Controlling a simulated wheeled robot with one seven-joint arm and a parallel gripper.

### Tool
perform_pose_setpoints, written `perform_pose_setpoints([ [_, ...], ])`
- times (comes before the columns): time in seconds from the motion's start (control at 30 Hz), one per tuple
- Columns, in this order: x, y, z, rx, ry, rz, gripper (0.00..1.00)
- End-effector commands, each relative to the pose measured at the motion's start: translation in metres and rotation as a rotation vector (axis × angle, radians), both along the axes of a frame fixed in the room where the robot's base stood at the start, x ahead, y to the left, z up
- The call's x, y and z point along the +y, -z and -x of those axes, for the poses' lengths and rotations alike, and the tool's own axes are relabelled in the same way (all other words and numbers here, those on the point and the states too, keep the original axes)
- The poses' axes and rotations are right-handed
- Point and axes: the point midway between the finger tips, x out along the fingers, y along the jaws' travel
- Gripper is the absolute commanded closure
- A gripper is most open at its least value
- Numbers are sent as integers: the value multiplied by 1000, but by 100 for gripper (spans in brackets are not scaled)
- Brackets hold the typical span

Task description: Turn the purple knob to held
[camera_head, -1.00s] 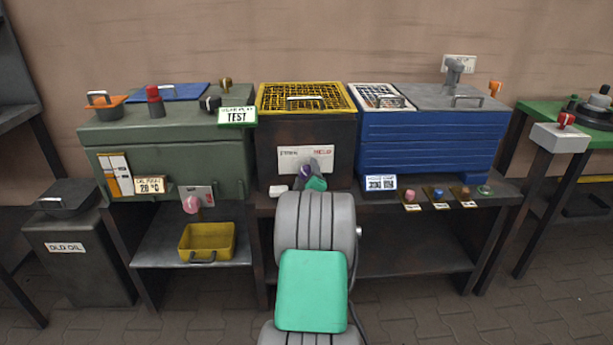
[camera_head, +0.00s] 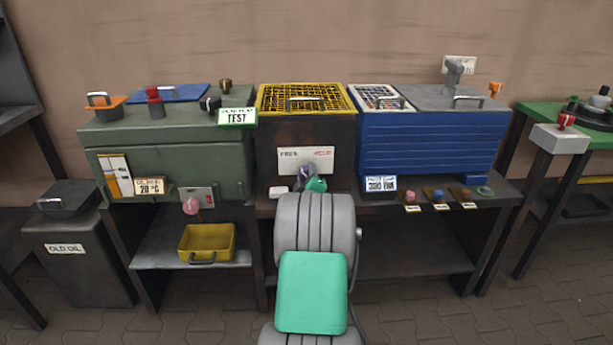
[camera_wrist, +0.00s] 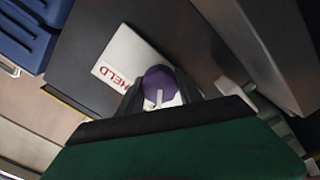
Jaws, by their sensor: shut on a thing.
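The purple knob (camera_wrist: 159,83) shows in the wrist view between my fingers, with a pale pointer mark on its face. My gripper (camera_wrist: 162,100) is shut on the knob. The label plate (camera_wrist: 125,55) behind the knob reads HELD at its visible end. In the head view the plate (camera_head: 306,153) reads FREE on the left and HELD on the right, on the front of the dark box with a yellow mesh top. There the knob (camera_head: 304,172) is mostly hidden by my gripper (camera_head: 310,180). I cannot tell clearly which word the pointer faces.
A green TEST tank (camera_head: 170,150) stands to the left and a blue ribbed tank (camera_head: 430,142) to the right. A small white block (camera_head: 278,191) lies on the bench left of my gripper. Several small coloured knobs (camera_head: 438,194) sit along the right front edge.

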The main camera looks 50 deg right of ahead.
Motion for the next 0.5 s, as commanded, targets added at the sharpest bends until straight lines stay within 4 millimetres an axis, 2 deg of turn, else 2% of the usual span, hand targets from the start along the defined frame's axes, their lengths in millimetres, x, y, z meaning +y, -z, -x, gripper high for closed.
perform_pose_setpoints([
  [0.27,0,1,0,-54,1,-46,98],
  [0.5,0,3,0,-177,0,-154,98],
])
